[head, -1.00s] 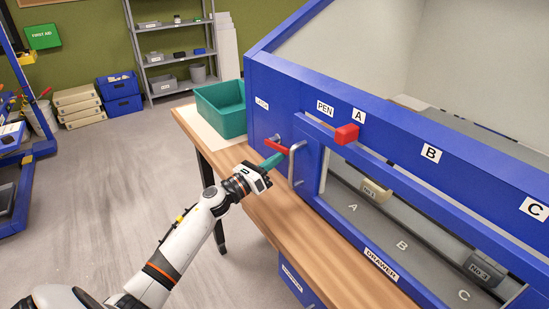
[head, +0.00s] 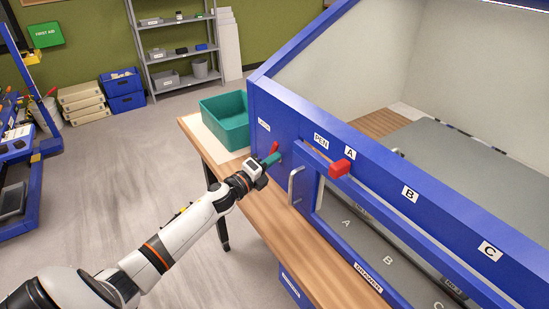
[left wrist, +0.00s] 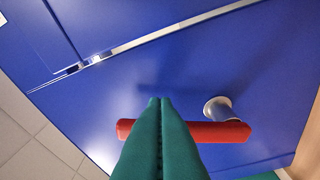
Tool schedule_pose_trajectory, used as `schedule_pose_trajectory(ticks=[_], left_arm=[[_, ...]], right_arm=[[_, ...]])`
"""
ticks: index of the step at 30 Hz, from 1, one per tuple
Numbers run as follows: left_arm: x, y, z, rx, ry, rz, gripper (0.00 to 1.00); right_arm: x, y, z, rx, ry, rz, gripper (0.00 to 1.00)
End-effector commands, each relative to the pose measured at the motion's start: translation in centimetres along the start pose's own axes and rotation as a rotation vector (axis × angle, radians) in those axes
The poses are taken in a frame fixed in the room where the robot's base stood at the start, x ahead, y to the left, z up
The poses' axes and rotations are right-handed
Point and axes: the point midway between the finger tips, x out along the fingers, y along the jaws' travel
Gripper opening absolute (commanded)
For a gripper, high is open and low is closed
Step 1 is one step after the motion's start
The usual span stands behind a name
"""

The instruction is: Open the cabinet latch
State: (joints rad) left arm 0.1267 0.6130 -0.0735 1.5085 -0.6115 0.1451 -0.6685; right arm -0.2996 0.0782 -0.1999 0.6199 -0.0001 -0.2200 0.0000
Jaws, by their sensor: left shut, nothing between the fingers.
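The cabinet latch is a red bar (left wrist: 218,131) on a blue panel, with a silver round pivot (left wrist: 218,108) near its right end in the left wrist view. In the head view the red bar (head: 274,147) shows as a short, steep piece below a small white label, partly hidden by my gripper. My left gripper (head: 272,160) has green fingers and is shut and empty. In the left wrist view its fingers (left wrist: 160,101) cross in front of the bar, left of the pivot; I cannot tell whether they touch it. My right gripper is not in view.
A silver door handle (head: 293,185) stands out just right of my gripper. A red block (head: 340,168) sits on the cabinet's front rail. A green bin (head: 225,120) stands on the wooden bench (head: 265,218) behind.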

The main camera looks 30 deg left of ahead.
Motion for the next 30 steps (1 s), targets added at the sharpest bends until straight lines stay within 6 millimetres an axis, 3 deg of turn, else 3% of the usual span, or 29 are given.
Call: schedule_pose_trajectory(ticks=[15, 30], left_arm=[[0.6, 0.6, -2.2, 0.011, 0.001, 0.004, 0.00], [0.7, 0.6, -2.6, 0.012, 0.001, 0.004, 0.00]], right_arm=[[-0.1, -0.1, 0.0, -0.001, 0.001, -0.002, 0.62], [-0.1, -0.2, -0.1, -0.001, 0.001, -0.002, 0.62]])
